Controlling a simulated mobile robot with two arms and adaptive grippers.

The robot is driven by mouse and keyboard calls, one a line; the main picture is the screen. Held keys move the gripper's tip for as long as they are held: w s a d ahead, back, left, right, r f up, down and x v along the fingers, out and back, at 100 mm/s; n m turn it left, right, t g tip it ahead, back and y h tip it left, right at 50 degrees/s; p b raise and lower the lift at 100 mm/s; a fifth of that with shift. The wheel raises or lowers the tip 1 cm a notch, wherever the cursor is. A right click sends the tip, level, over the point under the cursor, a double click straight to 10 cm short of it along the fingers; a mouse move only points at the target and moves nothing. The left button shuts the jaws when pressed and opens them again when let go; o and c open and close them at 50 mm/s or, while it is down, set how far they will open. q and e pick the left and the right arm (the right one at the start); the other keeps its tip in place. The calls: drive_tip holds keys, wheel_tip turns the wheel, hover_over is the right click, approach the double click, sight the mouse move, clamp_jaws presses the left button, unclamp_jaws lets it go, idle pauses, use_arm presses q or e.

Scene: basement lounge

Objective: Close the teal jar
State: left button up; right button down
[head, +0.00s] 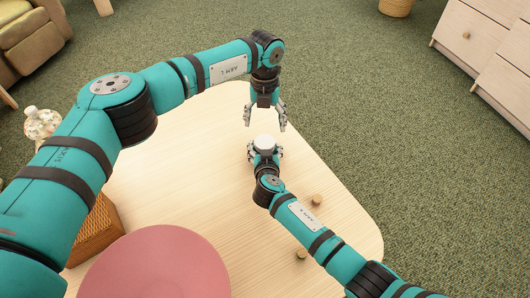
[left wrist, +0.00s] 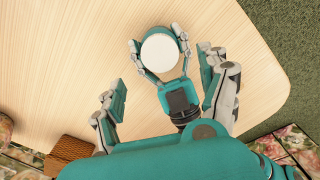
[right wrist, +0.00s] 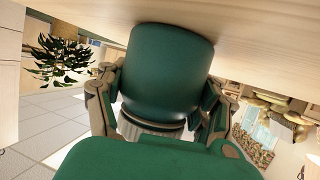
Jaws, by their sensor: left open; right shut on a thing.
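The teal jar (right wrist: 170,68) stands on the table, its body filling the middle of the right wrist view, which is upside down. A white round lid (head: 265,142) sits on its top and also shows from above in the left wrist view (left wrist: 159,54). Whether it is screwed tight I cannot tell. My right gripper (head: 265,154) is shut on the jar's body, one finger on each side.
A large pink round piece (head: 157,264) lies at the table's near side, with a woven brown box (head: 95,232) to its left. Two small wooden pegs (head: 316,200) (head: 301,253) stand near my right arm. The wooden tabletop (head: 190,185) is clear left of the jar.

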sight(265, 142)
use_arm(q)
drive_tip(key=shift+f, duration=3.95)
drive_tip(key=c, duration=1.2)
drive_tip(key=m, duration=0.5)
drive_tip(key=shift+c, duration=0.2)
drive_tip(key=m, duration=0.3)
drive_tip(key=shift+s+m, duration=0.1)
drive_tip(key=shift+m, duration=0.3)
drive_tip(key=o, duration=1.3)
drive_tip(key=shift+o, duration=0.2)
wheel_tip(265, 142, up, 12)
